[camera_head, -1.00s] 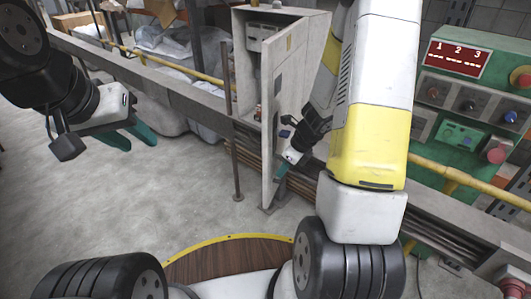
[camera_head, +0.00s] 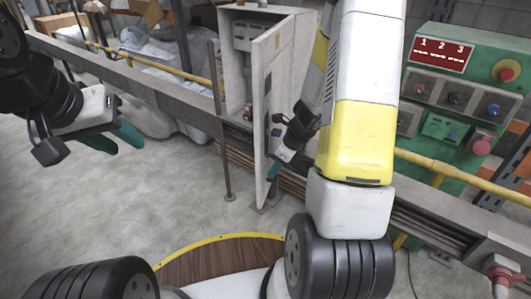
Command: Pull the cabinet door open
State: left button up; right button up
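The grey cabinet (camera_head: 234,60) stands in the middle of the view with its door (camera_head: 266,120) swung well out, so its inside shows. My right gripper (camera_head: 272,172) is at the door's right face, low down, with its teal fingertips close to the panel. I cannot tell whether it touches the door or how far its fingers are apart. My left gripper (camera_head: 122,140) hangs in free space at the left, with its two teal fingers apart and nothing between them.
A green control panel (camera_head: 440,125) with knobs and a red display stands at the right. Yellow rails (camera_head: 440,168) and a grey beam (camera_head: 160,95) cross the scene. A thin post (camera_head: 222,150) stands beside the cabinet. The floor at the left is clear.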

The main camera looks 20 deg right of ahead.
jog(key=v, duration=0.7)
jog(key=shift+r, duration=0.4)
jog(key=shift+s+d, duration=0.1)
jog(key=shift+s, duration=0.05)
